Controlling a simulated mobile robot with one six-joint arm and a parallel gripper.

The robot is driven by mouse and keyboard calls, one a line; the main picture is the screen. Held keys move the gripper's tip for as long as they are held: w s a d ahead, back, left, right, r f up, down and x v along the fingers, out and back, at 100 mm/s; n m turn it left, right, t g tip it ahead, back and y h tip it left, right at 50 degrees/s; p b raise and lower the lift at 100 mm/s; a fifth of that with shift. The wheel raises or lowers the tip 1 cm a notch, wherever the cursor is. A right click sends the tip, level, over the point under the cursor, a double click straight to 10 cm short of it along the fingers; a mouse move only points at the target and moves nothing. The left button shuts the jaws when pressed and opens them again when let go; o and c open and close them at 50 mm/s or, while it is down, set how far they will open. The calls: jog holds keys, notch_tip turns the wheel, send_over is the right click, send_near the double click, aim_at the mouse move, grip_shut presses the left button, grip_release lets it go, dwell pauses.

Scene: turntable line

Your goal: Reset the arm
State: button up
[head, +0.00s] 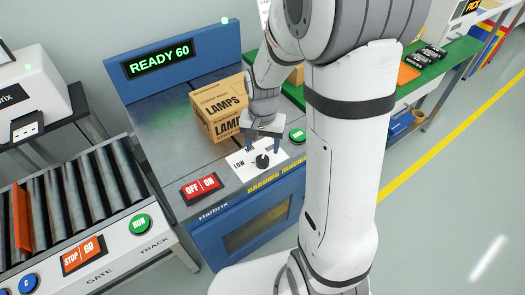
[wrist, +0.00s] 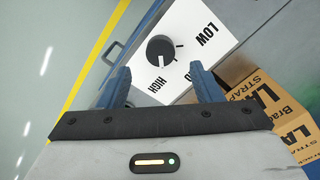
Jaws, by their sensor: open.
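My arm reaches down over the banding machine (head: 213,224), which has a blue front and a grey top. My gripper (head: 263,143) is open and empty, just above the black selector knob (head: 262,160) on a white plate marked LOW and HIGH. In the wrist view the knob (wrist: 160,48) lies beyond and between the two blue fingers of my gripper (wrist: 158,85), apart from them. The knob's white mark points toward the HIGH side. A cardboard box (head: 219,108) marked LAMPS stands on the machine top behind my gripper; part of it shows in the wrist view (wrist: 262,100).
A red OFF/ON switch (head: 201,188) and a green button (head: 297,135) flank the knob plate. A roller track (head: 75,200) with an orange gate stands at left. A green-topped table (head: 440,65) stands behind my arm; open floor lies at right.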

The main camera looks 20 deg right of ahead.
jog(key=shift+r, duration=0.9)
jog(key=shift+s+r, duration=0.1)
jog(key=shift+r, duration=0.1)
jog(key=s+r+n+t+p, duration=0.2)
jog(key=s+r+n, duration=0.3)
jog(key=s+r, duration=0.9)
jog(key=shift+r+n+t+p, duration=0.3)
jog(key=shift+r+p, duration=0.35)
jog(key=shift+p, duration=0.15)
